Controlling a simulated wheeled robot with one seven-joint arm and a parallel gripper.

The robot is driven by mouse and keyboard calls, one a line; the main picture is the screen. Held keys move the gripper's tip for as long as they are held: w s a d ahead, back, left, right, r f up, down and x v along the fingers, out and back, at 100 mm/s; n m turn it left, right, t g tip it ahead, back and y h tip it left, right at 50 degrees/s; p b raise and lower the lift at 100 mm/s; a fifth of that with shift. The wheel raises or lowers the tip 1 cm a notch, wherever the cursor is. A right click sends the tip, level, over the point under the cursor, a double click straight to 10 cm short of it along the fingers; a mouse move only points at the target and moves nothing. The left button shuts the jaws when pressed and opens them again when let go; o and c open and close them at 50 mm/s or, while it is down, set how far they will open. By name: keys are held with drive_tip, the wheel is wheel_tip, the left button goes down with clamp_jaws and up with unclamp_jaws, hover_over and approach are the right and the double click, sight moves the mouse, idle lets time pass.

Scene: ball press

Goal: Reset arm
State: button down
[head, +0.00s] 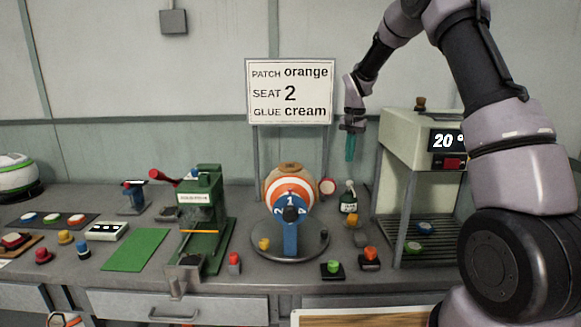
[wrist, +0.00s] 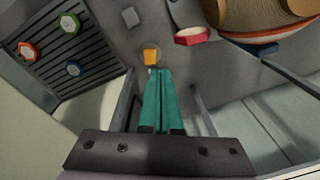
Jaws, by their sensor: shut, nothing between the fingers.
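My gripper (head: 350,150) hangs in the air above the back of the bench, between the sign and the cream cabinet, with its teal fingers pointing down. In the wrist view the teal fingers (wrist: 160,100) are together and hold nothing. My arm rises from the right side of the head view and bends over to the gripper. Below the fingers, in the wrist view, are a small orange block (wrist: 151,56) and a grey block (wrist: 130,17) on the bench, apart from the fingers.
The cream cabinet (head: 406,135) with a slatted rack stands right. An orange-and-white striped ball (head: 291,180) sits on a round stand. A green press (head: 205,215), small bottle (head: 348,198), patches and coloured knobs crowd the bench. The sign (head: 290,92) stands behind. Space above the bench is mostly free.

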drive_tip(key=s+d+r+t+y, duration=0.1)
drive_tip(key=s+d+r+t, duration=0.2)
drive_tip(key=s+r, duration=1.4)
drive_tip(key=s+d+r+t, duration=0.1)
drive_tip(key=s+r, duration=0.1)
drive_tip(key=s, duration=0.8)
drive_tip(key=s+d+r+n+t, duration=0.1)
drive_tip(key=s+t, duration=0.1)
drive_tip(key=s, duration=0.8)
drive_tip(key=shift+s+r+n+y, duration=0.25)
drive_tip(key=shift+r+n+y, duration=0.05)
drive_tip(key=shift+r+y, duration=0.1)
drive_tip(key=shift+a, duration=0.15)
